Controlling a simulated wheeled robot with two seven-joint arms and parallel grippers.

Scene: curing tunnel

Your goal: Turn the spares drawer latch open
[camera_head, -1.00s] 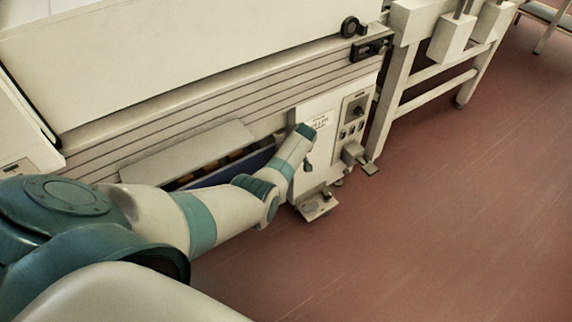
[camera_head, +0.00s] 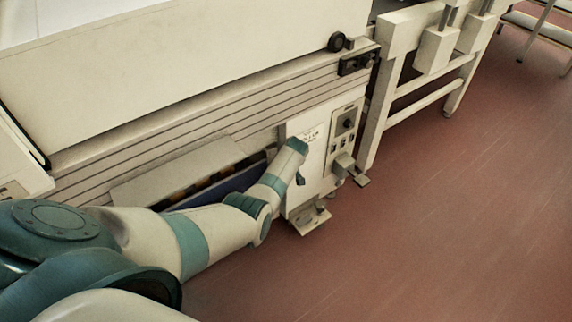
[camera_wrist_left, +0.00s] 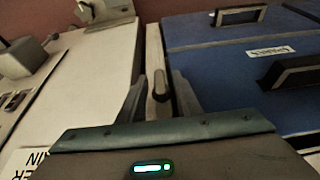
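The latch (camera_wrist_left: 158,84) is a small grey lever on a pale strip beside the blue drawer front (camera_wrist_left: 210,75). A pale label (camera_wrist_left: 270,51) on the blue front appears upside down and is hard to read. My left gripper (camera_wrist_left: 159,98) is open, with one finger on each side of the latch. I cannot tell whether the fingers touch it. In the head view my left arm reaches down to the machine's lower front, where part of the blue drawer (camera_head: 228,184) shows. The latch is hidden there behind my arm. My right gripper is not in view.
A pale panel (camera_head: 343,150) with a dark knob (camera_head: 348,123) stands right of my left wrist. A small pale ledge (camera_head: 309,218) juts out low beneath it. Dark handles (camera_wrist_left: 238,15) project from the blue fronts. The red floor (camera_head: 440,220) to the right is clear.

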